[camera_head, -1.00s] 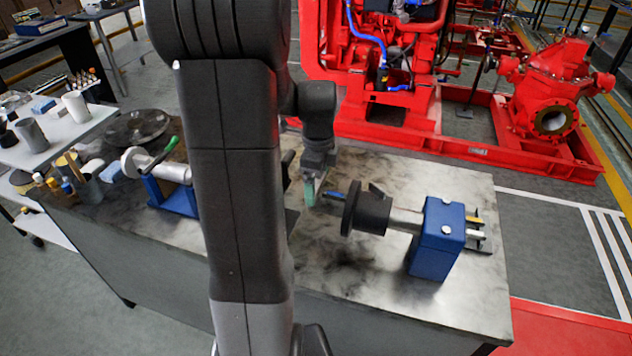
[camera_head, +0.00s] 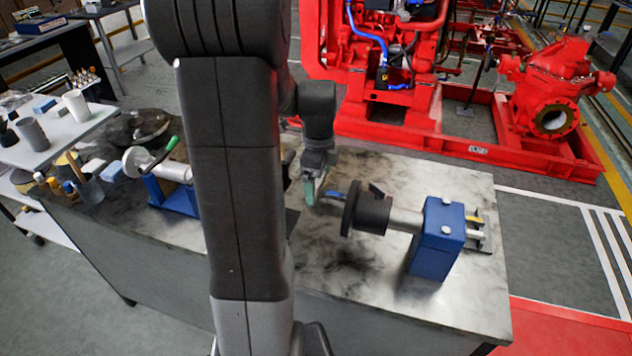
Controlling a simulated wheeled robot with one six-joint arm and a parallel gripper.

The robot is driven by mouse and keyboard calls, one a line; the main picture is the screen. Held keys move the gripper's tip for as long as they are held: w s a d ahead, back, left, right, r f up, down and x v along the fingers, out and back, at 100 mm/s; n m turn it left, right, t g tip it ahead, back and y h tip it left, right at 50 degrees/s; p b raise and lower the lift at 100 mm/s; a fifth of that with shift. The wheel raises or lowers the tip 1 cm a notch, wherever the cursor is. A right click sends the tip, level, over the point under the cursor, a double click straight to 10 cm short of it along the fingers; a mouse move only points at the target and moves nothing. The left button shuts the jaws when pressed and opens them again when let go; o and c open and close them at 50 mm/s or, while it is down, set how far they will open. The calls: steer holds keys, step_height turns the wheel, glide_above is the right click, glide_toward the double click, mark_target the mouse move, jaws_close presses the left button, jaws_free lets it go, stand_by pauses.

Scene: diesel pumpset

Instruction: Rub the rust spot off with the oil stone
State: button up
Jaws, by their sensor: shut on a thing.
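My gripper (camera_head: 312,180) is over the steel-topped bench, just left of the dark disc end of the shaft piece. It is shut on a small green block, the oil stone (camera_head: 309,192), which points downward. The shaft piece, with a dark flange (camera_head: 352,208) and a grey shaft (camera_head: 406,218), is held level in a blue block fixture (camera_head: 436,238). The stone is apart from the flange in the picture; a blue-tipped thing (camera_head: 333,195) shows between them. I cannot make out the rust spot. My arm hides the middle of the bench.
On the bench's left part stand a blue cradle with a grey cylinder and green handle (camera_head: 158,166), a dark round plate (camera_head: 140,126) and a cup of tools (camera_head: 88,188). The bench top (camera_head: 390,295) is clear in front. A red pumpset (camera_head: 460,130) stands behind.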

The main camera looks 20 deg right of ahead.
steer(key=shift+s+a+f, duration=0.1)
steer(key=shift+s+a, duration=0.6)
steer(key=shift+s, duration=0.2)
step_height(320, 180, up, 7)
steer(key=p, duration=0.5)
stand_by(0.4)
